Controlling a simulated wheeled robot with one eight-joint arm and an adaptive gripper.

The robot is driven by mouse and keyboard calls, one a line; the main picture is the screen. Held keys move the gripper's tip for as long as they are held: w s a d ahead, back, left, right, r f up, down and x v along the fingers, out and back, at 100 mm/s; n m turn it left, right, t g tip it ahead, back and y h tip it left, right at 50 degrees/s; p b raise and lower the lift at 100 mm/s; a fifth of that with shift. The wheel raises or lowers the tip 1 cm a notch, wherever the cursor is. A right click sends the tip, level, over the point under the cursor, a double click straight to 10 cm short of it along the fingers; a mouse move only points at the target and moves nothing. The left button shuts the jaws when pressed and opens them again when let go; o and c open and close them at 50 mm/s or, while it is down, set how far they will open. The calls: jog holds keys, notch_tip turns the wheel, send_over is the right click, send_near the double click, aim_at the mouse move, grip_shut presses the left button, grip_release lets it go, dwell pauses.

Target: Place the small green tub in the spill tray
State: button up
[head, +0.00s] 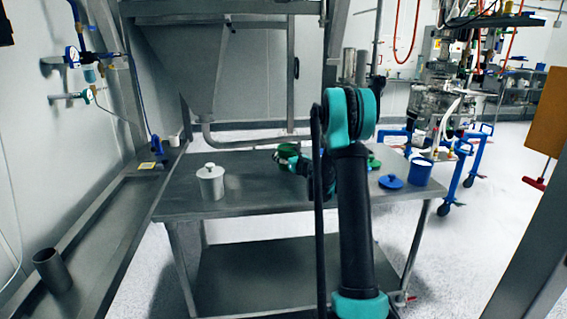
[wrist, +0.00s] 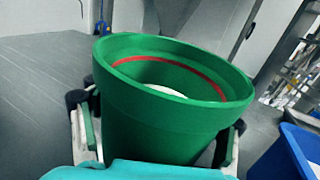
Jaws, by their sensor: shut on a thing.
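The small green tub (wrist: 150,115) fills the middle of the wrist view, open at the top, with a red ring inside its rim and something pale inside. My gripper (wrist: 160,132) is shut on it, with one finger on each side of its wall. In the head view the green tub (head: 287,151) shows at the end of my arm, over the steel table. My gripper (head: 299,164) there is partly hidden by my arm. Whether the tub touches the table is unclear. I cannot make out a spill tray with certainty in either view.
A green item (head: 373,163) shows just behind my arm. A steel hopper (head: 215,75) hangs behind the table.

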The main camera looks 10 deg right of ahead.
jog(key=shift+f, duration=1.8)
jog(key=shift+f, duration=0.15)
jog(key=o, duration=1.6)
